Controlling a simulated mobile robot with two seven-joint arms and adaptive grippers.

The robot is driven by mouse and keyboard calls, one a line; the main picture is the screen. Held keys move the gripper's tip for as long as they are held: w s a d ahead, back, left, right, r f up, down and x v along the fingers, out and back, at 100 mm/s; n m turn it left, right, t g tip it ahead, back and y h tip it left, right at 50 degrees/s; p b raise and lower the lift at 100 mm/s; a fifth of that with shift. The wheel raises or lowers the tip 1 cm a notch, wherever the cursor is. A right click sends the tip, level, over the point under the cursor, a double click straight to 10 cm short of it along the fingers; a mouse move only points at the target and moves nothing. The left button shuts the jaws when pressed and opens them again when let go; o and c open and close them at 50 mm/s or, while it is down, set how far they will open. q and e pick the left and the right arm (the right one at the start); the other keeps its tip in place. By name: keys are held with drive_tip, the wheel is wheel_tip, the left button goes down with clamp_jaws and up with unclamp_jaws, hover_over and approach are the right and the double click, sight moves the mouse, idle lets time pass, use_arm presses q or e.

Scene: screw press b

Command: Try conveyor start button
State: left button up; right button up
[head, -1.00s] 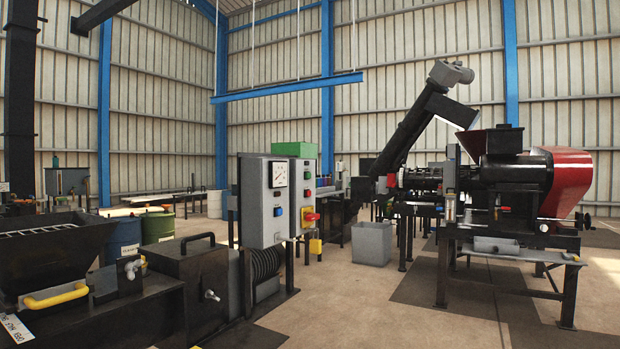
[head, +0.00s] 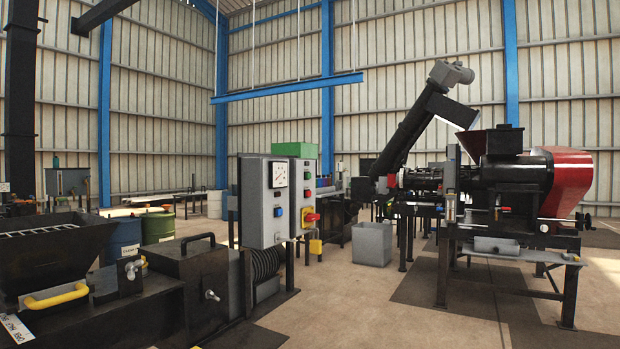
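I cannot read which button is the conveyor start. A black inclined conveyor (head: 406,130) with a grey motor on top rises behind to the right. Neither of my grippers is in view.
A black hopper machine (head: 150,305) with yellow handles fills the lower left. A press with a red cover (head: 566,183) stands on a metal frame at right. A grey bin (head: 371,244) is on the floor. Open floor (head: 340,310) lies in the front middle.

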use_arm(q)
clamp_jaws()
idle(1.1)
